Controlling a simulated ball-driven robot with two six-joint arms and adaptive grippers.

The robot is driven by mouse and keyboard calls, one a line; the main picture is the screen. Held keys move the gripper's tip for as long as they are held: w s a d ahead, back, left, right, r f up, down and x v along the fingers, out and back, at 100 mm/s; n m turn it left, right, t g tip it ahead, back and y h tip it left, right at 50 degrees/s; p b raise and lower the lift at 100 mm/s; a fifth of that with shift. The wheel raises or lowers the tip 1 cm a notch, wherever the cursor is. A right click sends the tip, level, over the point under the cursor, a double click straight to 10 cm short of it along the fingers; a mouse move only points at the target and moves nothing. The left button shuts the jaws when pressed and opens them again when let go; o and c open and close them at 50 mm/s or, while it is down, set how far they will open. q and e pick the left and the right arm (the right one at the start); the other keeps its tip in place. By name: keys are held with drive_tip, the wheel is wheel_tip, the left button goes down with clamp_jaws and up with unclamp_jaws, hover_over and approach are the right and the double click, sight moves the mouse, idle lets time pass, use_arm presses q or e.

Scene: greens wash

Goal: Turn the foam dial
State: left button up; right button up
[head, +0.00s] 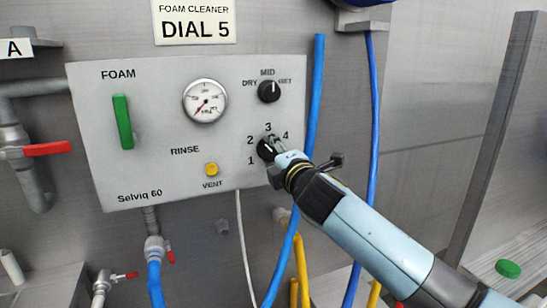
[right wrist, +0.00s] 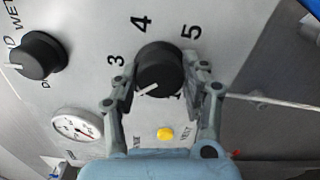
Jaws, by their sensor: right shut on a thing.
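The foam dial (head: 265,152) is a black round knob at the lower right of the grey foam panel (head: 140,165). In the head view the figures 1 to 4 show around it; my gripper covers where 5 is. My right gripper (head: 275,148) is shut on the dial. In the right wrist view its fingers (right wrist: 162,80) stand on either side of the dial (right wrist: 158,62). There the dial's white mark points to the lower left, past 3 and away from 4 and 5, towards a spot partly hidden by a finger. My left gripper is out of view.
A sign (head: 195,22) above the panel reads DIAL 5. Near the dial are a DRY/MID/WET knob (head: 269,91), a gauge (head: 205,101), a yellow vent button (head: 211,169) and a green handle (head: 123,122). Blue hoses (head: 317,90) hang right of the panel.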

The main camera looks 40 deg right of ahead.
drive_tip(key=m+b, duration=0.1)
drive_tip(key=m, duration=0.1)
drive_tip(key=m+b, duration=0.1)
drive_tip(key=m, duration=0.1)
drive_tip(key=shift+f+m, duration=0.2)
drive_tip(key=shift+m, duration=0.2)
drive_tip(key=m+b, duration=0.2)
drive_tip(key=m, duration=0.1)
drive_tip(key=shift+m, duration=0.3)
drive_tip(key=m+b, duration=0.2)
drive_tip(key=m, duration=0.2)
drive_tip(key=shift+m+b, duration=0.3)
drive_tip(key=m+b, duration=0.1)
drive_tip(key=m, duration=0.2)
drive_tip(key=shift+m+b, duration=0.3)
drive_tip(key=shift+b, duration=0.05)
drive_tip(key=m+b, duration=0.2)
drive_tip(key=m, duration=0.2)
drive_tip(key=m+b, duration=0.1)
drive_tip(key=m, duration=0.3)
drive_tip(key=m+b, duration=0.1)
drive_tip(key=m, duration=0.3)
drive_tip(key=shift+b, duration=0.4)
drive_tip(key=shift+m+b, duration=0.45)
drive_tip(key=shift+m, duration=1.35)
drive_tip(key=shift+o, duration=0.2)
drive_tip(key=shift+r, duration=0.1)
